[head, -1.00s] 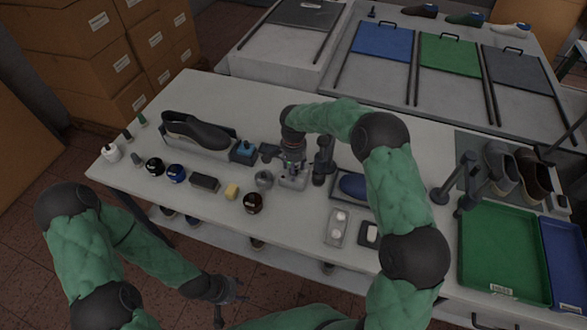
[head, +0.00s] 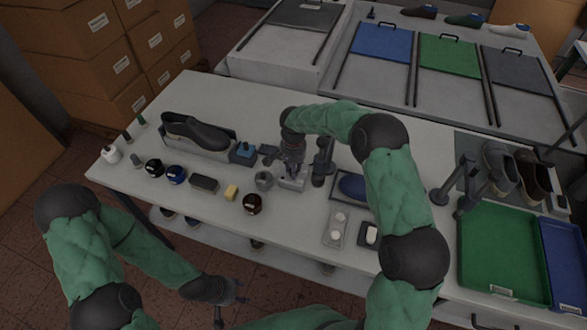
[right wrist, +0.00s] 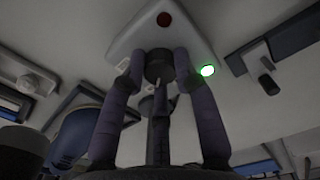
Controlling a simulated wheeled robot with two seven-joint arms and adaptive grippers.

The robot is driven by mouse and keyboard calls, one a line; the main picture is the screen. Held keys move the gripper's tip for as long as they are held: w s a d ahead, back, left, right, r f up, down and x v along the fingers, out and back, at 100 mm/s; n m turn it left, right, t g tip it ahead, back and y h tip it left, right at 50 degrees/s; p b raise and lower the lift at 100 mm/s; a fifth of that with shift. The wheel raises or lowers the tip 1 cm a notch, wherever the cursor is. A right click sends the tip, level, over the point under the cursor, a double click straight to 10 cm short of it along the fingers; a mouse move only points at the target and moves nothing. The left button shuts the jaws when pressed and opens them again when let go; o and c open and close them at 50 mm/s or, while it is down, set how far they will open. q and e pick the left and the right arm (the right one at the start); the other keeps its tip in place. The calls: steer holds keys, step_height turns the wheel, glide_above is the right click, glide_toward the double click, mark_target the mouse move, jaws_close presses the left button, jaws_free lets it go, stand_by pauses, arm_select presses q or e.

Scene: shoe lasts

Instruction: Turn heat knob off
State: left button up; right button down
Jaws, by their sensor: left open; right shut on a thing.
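The heat knob (right wrist: 159,66) is a dark round knob on a pale control box (right wrist: 125,47), seen in the right wrist view. The box has a dark red round spot (right wrist: 164,19) and a lit green lamp (right wrist: 208,71). My right gripper (right wrist: 160,76) is shut on the knob, its purple-grey fingers around it. In the head view the pale box (head: 293,183) stands on the table under my right gripper (head: 291,172), which hides the knob there. My left gripper (head: 228,301) is open and empty, in front of the table's front edge.
A dark shoe (head: 195,130) lies on a stand at the back left of the table (head: 215,95). Bottles, jars, a yellow block (head: 231,192) and a grey ring-like item (head: 264,180) stand left of the box. A dark post (head: 322,162) stands close on its right.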

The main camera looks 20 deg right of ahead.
steer(key=n, duration=0.5)
steer(key=shift+s+a+f+n+p, duration=0.1)
steer(key=shift+s+n+p, duration=0.05)
steer(key=shift+n+p, duration=0.2)
steer(key=n, duration=0.5)
steer(key=shift+f, duration=0.1)
steer(key=shift+s+n+p, duration=0.1)
steer(key=shift+n+p, duration=0.15)
steer(key=shift+p, duration=0.05)
steer(key=c, duration=0.9)
jaws_free()
steer(key=shift+c, duration=0.2)
steer(key=shift+r, duration=0.6)
step_height(320, 180, up, 11)
